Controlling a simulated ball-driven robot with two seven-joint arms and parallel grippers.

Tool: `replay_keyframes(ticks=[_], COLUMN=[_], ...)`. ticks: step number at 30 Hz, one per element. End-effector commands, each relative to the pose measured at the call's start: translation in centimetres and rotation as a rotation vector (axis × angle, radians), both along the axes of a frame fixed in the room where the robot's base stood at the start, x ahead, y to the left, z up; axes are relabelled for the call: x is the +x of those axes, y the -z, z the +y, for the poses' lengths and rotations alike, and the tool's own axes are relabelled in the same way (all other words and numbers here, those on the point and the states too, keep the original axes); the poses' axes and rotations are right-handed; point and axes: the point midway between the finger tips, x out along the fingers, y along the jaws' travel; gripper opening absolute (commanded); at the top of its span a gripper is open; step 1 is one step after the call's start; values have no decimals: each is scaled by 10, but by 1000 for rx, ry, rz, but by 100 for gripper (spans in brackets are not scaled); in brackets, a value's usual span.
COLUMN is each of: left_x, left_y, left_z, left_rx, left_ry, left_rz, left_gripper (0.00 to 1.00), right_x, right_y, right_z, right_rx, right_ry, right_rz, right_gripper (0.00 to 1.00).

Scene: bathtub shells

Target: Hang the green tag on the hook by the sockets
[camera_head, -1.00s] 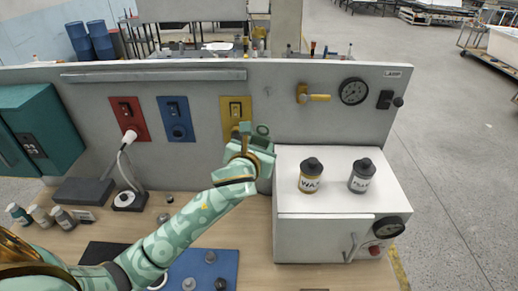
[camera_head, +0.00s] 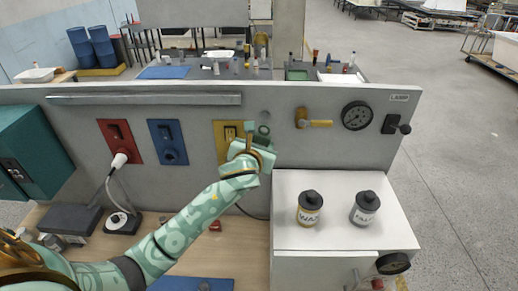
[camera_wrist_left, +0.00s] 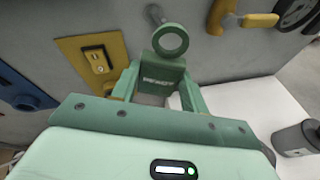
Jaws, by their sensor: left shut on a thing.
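The green tag (camera_wrist_left: 163,76) is upright between the fingers of my left gripper (camera_wrist_left: 158,88), which is shut on it. Its ring (camera_wrist_left: 170,40) sticks up above the fingers; the ring also shows in the head view (camera_head: 264,130). The hook (camera_wrist_left: 155,14), a grey peg on the grey panel, is just above and slightly left of the ring in the wrist view. In the head view the hook (camera_head: 265,115) is right above the ring; they look apart. The yellow socket (camera_head: 226,138), blue socket (camera_head: 167,142) and red socket (camera_head: 120,142) are to the left. My right gripper is not in view.
Below stands a white box (camera_head: 338,232) bearing two canisters (camera_head: 309,210). A teal cabinet (camera_head: 32,150) is at left.

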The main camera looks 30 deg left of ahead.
Motion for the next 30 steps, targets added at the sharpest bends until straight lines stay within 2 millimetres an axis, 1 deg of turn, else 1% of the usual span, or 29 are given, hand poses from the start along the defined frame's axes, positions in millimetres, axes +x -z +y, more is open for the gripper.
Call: replay_keyframes(ticks=[1,4,14,20,27,30], left_x=[4,10,31,44,60,64], left_y=[0,1,2,3,4,8], left_z=[2,4,15,21,29,31], left_rx=[0,0,0,1,-1,1], left_ry=[-1,0,-1,-1,-1,0], left_rz=[-1,0,-1,-1,0,-1], left_gripper=[22,22,22,22,22,22], right_x=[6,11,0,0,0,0], right_y=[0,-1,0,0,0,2], right_z=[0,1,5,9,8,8], right_rx=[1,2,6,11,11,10], right_ry=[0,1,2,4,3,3], right_rz=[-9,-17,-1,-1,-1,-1], right_gripper=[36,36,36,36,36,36])
